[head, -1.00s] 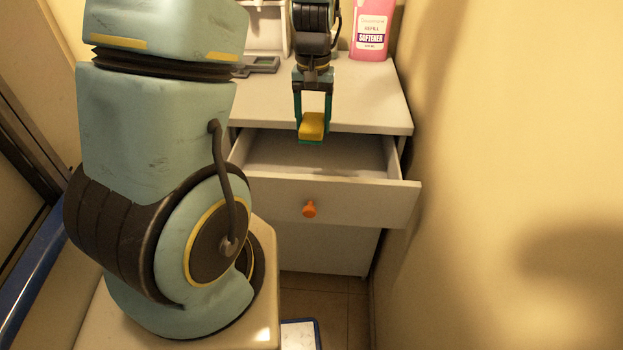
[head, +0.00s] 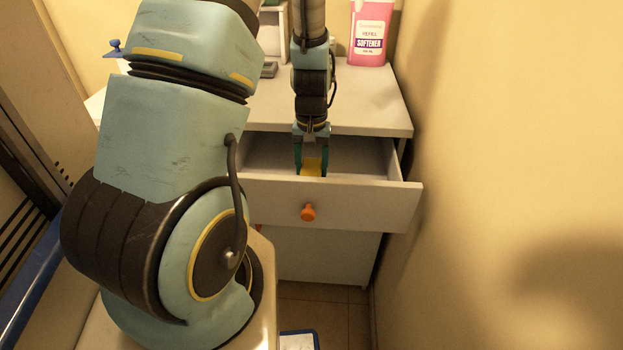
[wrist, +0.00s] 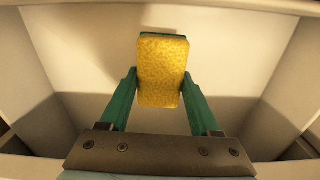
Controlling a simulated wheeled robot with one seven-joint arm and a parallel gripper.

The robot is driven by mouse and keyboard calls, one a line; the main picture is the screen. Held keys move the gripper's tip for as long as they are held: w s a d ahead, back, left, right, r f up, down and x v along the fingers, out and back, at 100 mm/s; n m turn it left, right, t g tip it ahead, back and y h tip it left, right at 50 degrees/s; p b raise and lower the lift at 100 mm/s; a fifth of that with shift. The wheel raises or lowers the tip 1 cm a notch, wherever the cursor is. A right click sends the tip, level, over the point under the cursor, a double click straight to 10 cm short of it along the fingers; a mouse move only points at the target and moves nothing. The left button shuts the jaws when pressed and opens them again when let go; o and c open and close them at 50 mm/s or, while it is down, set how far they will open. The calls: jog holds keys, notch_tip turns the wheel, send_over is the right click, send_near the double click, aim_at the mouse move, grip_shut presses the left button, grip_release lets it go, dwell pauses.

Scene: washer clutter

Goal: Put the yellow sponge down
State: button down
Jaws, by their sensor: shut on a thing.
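The yellow sponge (head: 311,168) is between the fingers of my gripper (head: 311,170), which is shut on it. In the head view my gripper reaches down into the open drawer (head: 364,200), and the drawer front hides the lower part of the sponge. In the wrist view the sponge (wrist: 162,72) shows its rough yellow face, with a green edge at its top. The green fingers hold it from both sides. The pale drawer floor (wrist: 225,60) lies behind it. I cannot tell whether the sponge touches the floor.
The drawer has an orange knob (head: 308,212) on its front. Its inside looks empty around my gripper. A pink softener bottle (head: 371,32) stands on the white cabinet top (head: 375,105) above. A wall (head: 510,150) is close on the right.

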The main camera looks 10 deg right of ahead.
jog(key=shift+f, duration=2.05)
jog(key=shift+f, duration=0.1)
jog(key=shift+c, duration=0.5)
grip_release()
